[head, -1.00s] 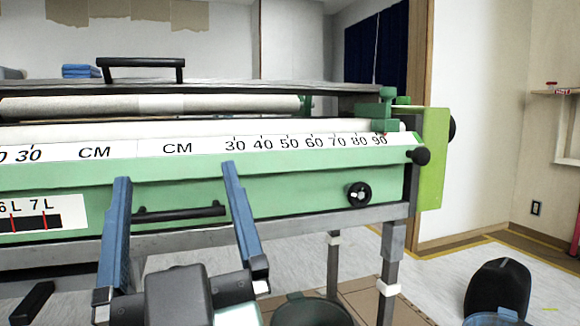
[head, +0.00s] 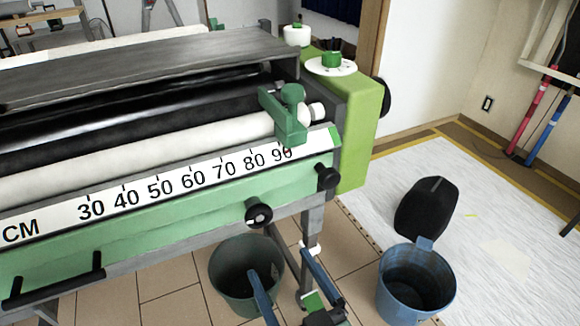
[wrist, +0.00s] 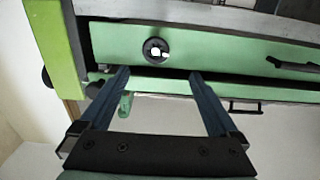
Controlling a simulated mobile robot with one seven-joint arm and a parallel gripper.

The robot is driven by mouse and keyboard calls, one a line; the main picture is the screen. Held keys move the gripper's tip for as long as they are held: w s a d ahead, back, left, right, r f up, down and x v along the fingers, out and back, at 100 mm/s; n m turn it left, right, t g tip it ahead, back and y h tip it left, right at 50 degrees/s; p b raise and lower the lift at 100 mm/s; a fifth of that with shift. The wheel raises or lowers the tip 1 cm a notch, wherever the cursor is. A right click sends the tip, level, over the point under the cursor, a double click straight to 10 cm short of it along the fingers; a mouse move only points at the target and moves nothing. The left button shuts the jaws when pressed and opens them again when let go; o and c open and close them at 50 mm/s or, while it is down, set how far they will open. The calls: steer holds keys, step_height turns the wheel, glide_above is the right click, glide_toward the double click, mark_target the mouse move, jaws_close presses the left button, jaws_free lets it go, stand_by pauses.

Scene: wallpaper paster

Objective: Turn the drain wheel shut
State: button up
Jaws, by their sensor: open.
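The drain wheel, a small black handwheel with a light centre (head: 259,213), sits on the green front panel of the pasting machine (head: 130,228), near its right end. In the wrist view the wheel (wrist: 155,50) lies beyond the fingertips, roughly midway between them. My gripper (head: 279,262) has blue fingers spread apart with nothing between them. In the head view its tips are below the wheel, with a gap. In the wrist view my gripper (wrist: 158,73) also shows open and apart from the wheel. The wheel is unobstructed.
A black knob (head: 327,177) sticks out at the panel's right corner. A black bar handle (head: 55,282) is to the left. A dark green bucket (head: 232,262) stands under the machine, behind my gripper. A blue bucket (head: 436,282) and a black object (head: 420,208) stand on the floor at right.

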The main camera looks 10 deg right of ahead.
mark_target(261, 219)
steer(key=x, duration=1.2)
steer(key=shift+w+d+f+p, duration=0.1)
steer(key=shift+w+d+p, duration=0.2)
steer(key=shift+w+p, duration=0.1)
steer(key=shift+c, duration=0.2)
steer(key=c, duration=1.3)
